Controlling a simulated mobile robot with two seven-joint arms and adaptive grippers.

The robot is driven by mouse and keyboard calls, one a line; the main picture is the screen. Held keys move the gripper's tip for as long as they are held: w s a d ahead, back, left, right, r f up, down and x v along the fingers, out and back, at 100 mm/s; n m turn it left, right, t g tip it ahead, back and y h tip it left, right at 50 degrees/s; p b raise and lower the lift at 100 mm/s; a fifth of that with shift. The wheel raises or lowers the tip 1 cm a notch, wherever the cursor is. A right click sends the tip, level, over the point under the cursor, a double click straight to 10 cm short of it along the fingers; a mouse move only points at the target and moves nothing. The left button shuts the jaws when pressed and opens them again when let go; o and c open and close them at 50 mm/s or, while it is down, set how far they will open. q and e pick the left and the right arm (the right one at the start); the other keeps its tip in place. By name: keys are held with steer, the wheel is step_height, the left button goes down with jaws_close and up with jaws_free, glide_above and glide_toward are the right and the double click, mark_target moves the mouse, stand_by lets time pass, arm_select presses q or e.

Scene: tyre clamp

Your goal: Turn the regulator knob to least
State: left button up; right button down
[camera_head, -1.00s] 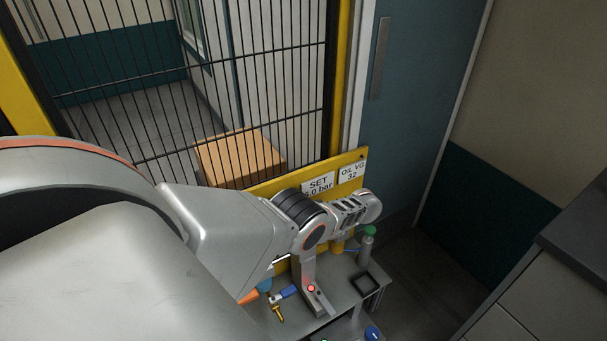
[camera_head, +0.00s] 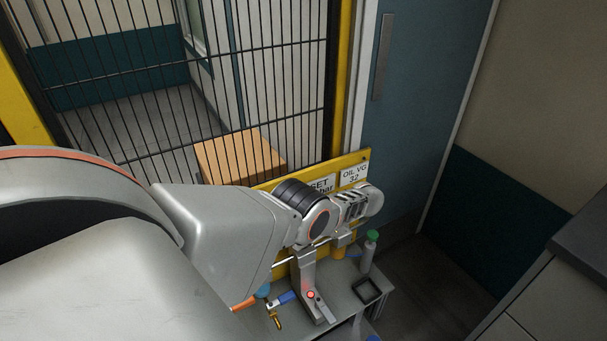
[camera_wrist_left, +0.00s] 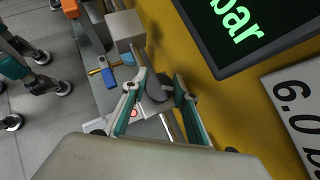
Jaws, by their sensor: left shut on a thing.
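The regulator knob (camera_wrist_left: 160,87) is a dark grey round knob in the left wrist view, in front of the yellow panel. My left gripper (camera_wrist_left: 158,80) has its two teal-and-grey fingers on either side of the knob and is shut on it. The knob's markings cannot be read. In the head view my left arm comes in from the left, and its wrist hides the knob and the fingers. My right gripper is not in view.
A dark display (camera_wrist_left: 250,30) with green "bar" lettering and a "6.0 bar" sign (camera_wrist_left: 302,110) are close beside the gripper. A blue-handled brass valve (camera_head: 276,312), a green-capped bottle (camera_head: 368,255) and a black square tray (camera_head: 367,290) are on the grey bench. A mesh fence stands behind.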

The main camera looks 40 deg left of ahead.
arm_select(q)
steer(key=shift+s+a+f+n+g+b, duration=0.2)
steer(key=shift+n+g+b, duration=0.1)
steer(key=shift+n+b, duration=0.15)
steer(key=shift+f+n+g+h+b, duration=0.2)
steer(key=shift+n+g+h+b, duration=0.3)
steer(key=shift+n+h+b, duration=0.45)
steer(key=shift+f+n+b, duration=0.1)
steer(key=shift+n+b, duration=0.2)
steer(key=shift+b, duration=0.2)
steer(key=shift+n+g+h+b, duration=0.5)
steer(key=shift+n+h+b, duration=0.35)
steer(key=shift+n, duration=0.25)
steer(key=shift+r+n+h+b, duration=0.25)
steer(key=shift+n+h+b, duration=0.2)
steer(key=shift+n, duration=0.25)
steer(key=shift+d+r+n+h, duration=0.1)
steer(key=shift+n+h, duration=0.15)
steer(key=shift+n, duration=0.05)
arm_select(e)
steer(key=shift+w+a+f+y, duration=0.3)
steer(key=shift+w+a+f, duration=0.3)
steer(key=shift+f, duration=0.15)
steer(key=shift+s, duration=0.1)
